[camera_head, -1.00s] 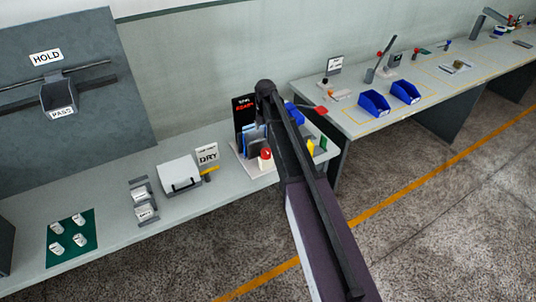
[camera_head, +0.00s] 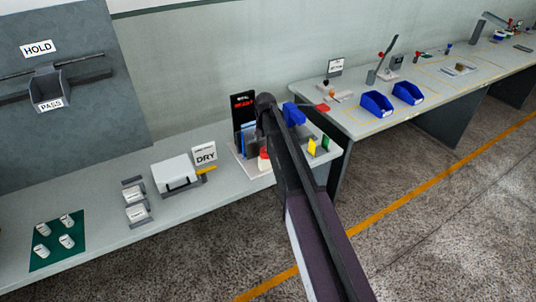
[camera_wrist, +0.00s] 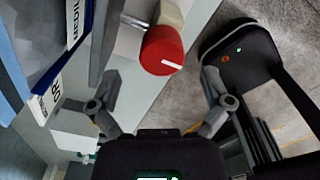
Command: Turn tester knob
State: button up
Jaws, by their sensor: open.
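In the head view the red knob (camera_head: 264,153) is partly covered by my arm. The tester's dark display (camera_head: 243,106), with red lettering, stands behind it. My gripper (camera_wrist: 160,84) is open and empty, its fingers spread wide to the left and right. The knob lies ahead of the gap between the fingers, and I see no contact. My gripper is not clearly visible in the head view.
Blue panels (camera_wrist: 72,45) stand left of the knob in the wrist view. Floor lies beyond the bench edge.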

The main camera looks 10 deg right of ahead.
aim_at(265, 149)
jog(key=shift+f+b, duration=1.4)
jog(key=shift+f, duration=0.3)
jog(key=c, duration=1.1)
jog(key=shift+d, duration=0.3)
jog(key=shift+c, duration=0.2)
jog(key=shift+a, duration=0.25)
